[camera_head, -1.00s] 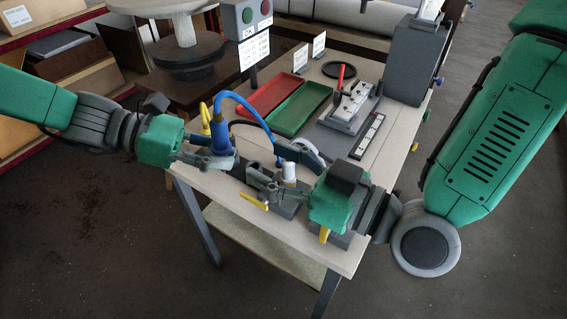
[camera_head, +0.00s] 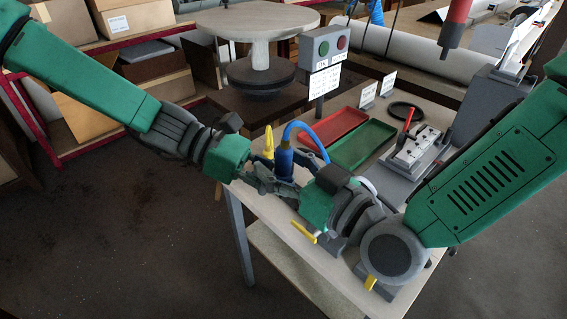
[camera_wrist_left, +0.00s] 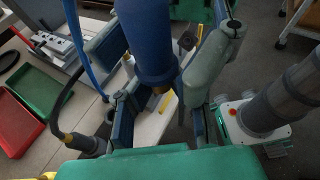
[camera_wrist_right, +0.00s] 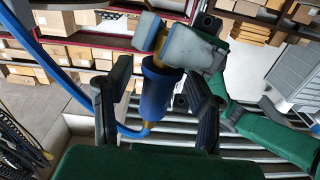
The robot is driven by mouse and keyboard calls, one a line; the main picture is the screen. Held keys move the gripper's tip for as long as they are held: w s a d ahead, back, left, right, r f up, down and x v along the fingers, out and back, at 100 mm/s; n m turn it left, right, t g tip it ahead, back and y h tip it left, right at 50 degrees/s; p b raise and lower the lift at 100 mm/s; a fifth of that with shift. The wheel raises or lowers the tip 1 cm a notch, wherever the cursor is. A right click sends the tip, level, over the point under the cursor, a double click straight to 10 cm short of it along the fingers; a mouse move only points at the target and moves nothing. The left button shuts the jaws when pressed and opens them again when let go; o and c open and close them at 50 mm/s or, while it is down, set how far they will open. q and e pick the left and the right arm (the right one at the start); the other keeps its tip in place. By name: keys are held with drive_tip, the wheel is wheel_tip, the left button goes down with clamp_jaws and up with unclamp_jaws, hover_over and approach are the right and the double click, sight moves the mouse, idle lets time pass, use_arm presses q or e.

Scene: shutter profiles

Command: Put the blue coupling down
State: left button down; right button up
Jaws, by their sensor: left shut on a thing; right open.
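The blue coupling (camera_head: 284,162), with a blue hose bending from it, is upright above the near end of the table. My left gripper (camera_head: 268,181) is shut on it; the coupling (camera_wrist_left: 150,40) also shows large in the left wrist view. My right gripper (camera_head: 298,188) is open close beside it from the right. In the right wrist view the coupling (camera_wrist_right: 157,90) stands between the spread fingers of my right gripper (camera_wrist_right: 155,108), with the left gripper's grey finger across it. Whether the right fingers touch it, I cannot tell. The grippers hide the table below.
A red tray (camera_head: 338,126) and a green tray (camera_head: 362,145) lie behind the coupling. A fixture with a red handle (camera_head: 408,119) stands to their right. A sign post with buttons (camera_head: 323,62) rises behind. Yellow handles (camera_head: 303,232) stick out near the front edge.

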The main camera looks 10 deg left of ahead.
use_arm(q)
drive_tip(key=shift+a, duration=0.2)
use_arm(e)
drive_tip(key=shift+a, duration=0.15)
clamp_jaws()
use_arm(q)
drive_tip(key=c, duration=1.6)
unclamp_jaws()
drive_tip(key=shift+o, duration=0.2)
